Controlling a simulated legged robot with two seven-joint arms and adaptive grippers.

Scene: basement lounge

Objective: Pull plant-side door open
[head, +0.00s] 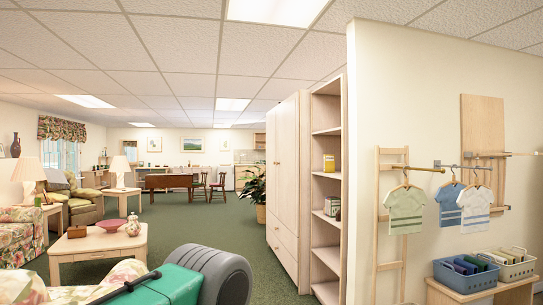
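A tall pale wood cabinet (304,180) stands right of centre in the head view, its front facing left and seen at a steep angle. Its plant-side door (272,160) is the far one, close to the green potted plant (254,184). The nearer door (288,158) is beside it. Both doors look shut and drawer fronts show below them. The handles are too small to make out. Neither of my grippers is in view.
Green carpet (215,228) is open in front of the cabinet. Open shelves (326,185) and a wall end stand on its near side. A coffee table (100,243) is at left. A green and grey object, unclear what, fills the bottom foreground.

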